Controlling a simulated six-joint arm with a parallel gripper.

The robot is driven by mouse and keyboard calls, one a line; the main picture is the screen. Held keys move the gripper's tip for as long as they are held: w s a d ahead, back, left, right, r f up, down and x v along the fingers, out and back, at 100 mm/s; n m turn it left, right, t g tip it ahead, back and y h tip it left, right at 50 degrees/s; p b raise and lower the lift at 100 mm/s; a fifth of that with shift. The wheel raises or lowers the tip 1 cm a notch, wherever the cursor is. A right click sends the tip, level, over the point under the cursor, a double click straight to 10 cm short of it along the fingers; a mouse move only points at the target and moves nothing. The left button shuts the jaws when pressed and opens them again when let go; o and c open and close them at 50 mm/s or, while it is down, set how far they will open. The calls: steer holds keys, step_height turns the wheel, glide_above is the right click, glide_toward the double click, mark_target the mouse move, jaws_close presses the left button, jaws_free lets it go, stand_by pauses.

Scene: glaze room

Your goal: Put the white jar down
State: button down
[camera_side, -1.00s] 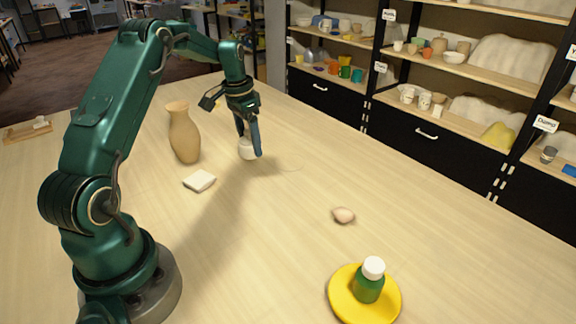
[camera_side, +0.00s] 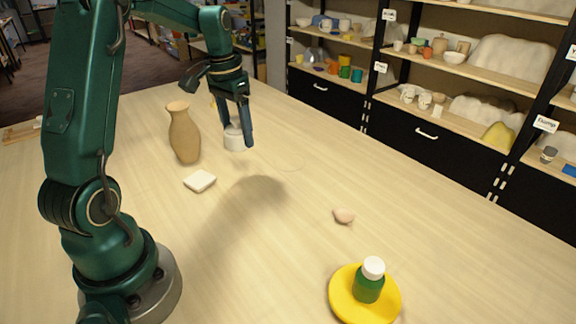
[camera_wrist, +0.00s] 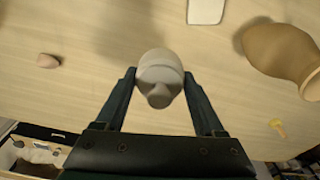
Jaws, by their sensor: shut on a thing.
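The white jar (camera_side: 235,139) is between the fingers of my gripper (camera_side: 236,128) in the side view. My gripper is shut on it and holds it above the table, just right of the tan vase. In the wrist view the jar (camera_wrist: 160,76) shows from above, with a rounded knob-like part facing the camera. The two dark fingers of my gripper (camera_wrist: 158,88) press on its left and right sides. The fingers hide part of the jar in the side view.
A tan vase (camera_side: 184,135) stands close left of the jar. A white block (camera_side: 200,181), a pinkish lump (camera_side: 344,215) and a yellow plate (camera_side: 336,296) with a green bottle (camera_side: 367,284) are on the table (camera_side: 290,235). A small yellow thing (camera_wrist: 278,128) lies near the vase. The table's middle is clear.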

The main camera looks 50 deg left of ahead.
steer(key=shift+s+d+r, duration=0.45)
steer(key=shift+s+d, duration=0.3)
steer(key=shift+d+r, duration=0.15)
steer(key=shift+w+d, duration=0.2)
steer(key=shift+d, duration=0.05)
steer(key=w+d+f, duration=0.2)
steer(key=d, duration=0.1)
steer(key=w+d+f, duration=0.4)
steer(key=d, duration=0.1)
steer(key=shift+w+d+f, duration=0.3)
steer(key=shift+d+f, duration=0.05)
steer(key=shift+f, duration=2)
jaws_free()
steer(key=shift+f, duration=0.15)
